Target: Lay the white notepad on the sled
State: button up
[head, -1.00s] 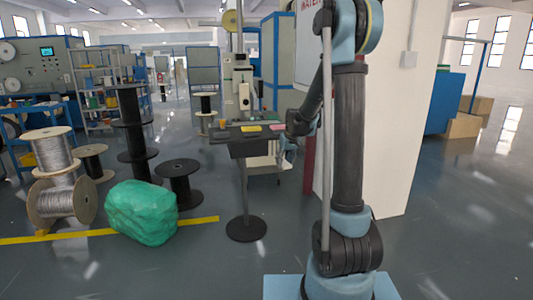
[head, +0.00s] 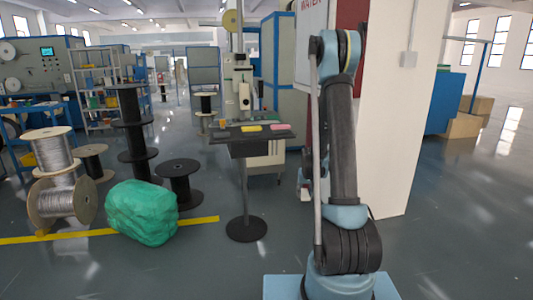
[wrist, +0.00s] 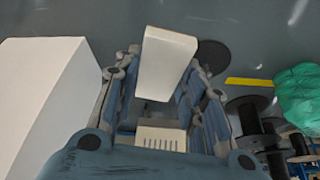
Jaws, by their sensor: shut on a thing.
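My gripper (wrist: 166,80) is shut on the white notepad (wrist: 168,55), which sticks out beyond the fingers in the wrist view. In the head view my gripper hangs low behind and left of my arm, right of the small stand table, with a small white patch at its end (head: 306,195). The stand table (head: 232,139) carries a yellow pad (head: 251,128), a pink pad (head: 281,127) and a dark grey pad (head: 220,135). I cannot make out a sled in either view.
A white pillar (head: 393,140) stands close on the right and also fills the left of the wrist view (wrist: 40,95). A green wrapped bundle (head: 141,212) and several cable spools (head: 180,180) stand left. The floor in front of the stand is clear.

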aim_at(305, 196)
jog(key=shift+s+f, duration=0.35)
jog(key=shift+f, duration=0.45)
jog(key=shift+s+f, duration=0.3)
jog(key=shift+f, duration=0.5)
